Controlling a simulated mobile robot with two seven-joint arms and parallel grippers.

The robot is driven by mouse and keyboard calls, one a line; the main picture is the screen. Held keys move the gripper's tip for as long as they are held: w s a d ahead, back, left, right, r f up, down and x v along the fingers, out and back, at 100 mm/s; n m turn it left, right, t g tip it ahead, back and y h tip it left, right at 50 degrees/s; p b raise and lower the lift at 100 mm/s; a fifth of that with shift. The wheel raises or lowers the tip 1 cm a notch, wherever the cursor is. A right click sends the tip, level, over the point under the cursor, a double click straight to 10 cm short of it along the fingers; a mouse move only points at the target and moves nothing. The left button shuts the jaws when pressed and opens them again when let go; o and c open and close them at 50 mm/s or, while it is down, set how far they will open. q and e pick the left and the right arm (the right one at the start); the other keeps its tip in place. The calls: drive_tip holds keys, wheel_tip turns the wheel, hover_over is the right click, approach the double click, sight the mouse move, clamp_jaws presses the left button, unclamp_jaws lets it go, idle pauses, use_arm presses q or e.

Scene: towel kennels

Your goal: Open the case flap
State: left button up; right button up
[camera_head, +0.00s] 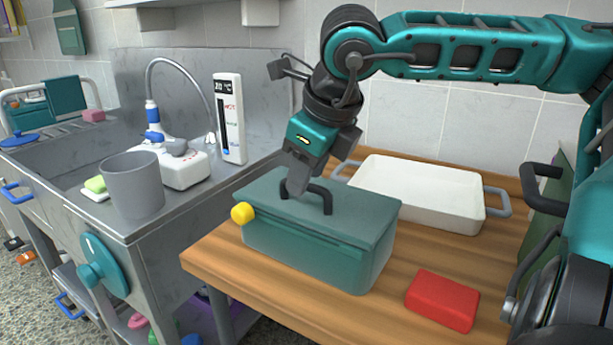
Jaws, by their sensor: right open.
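The case (305,252) is a closed teal box on the wooden table, with its flat lid down and a dark arched handle (326,200) on top. A round yellow knob (243,213) shows at its left front corner. My right gripper (304,182) comes down from above, open, with its fingers at the left end of the handle. I cannot tell whether they touch the handle or the lid. The gripper hides part of the lid's back edge. My left gripper is not in view.
A white tray (415,213) with grey handles stands behind the case. A red block (442,300) lies at the front right. To the left is a metal sink counter with a grey cup (134,187) and a white thermometer (229,120). The table's front left is clear.

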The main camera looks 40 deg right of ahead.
drive_tip(key=shift+w+f, duration=0.15)
drive_tip(key=shift+f, duration=0.2)
drive_tip(key=shift+c, duration=0.3)
clamp_jaws()
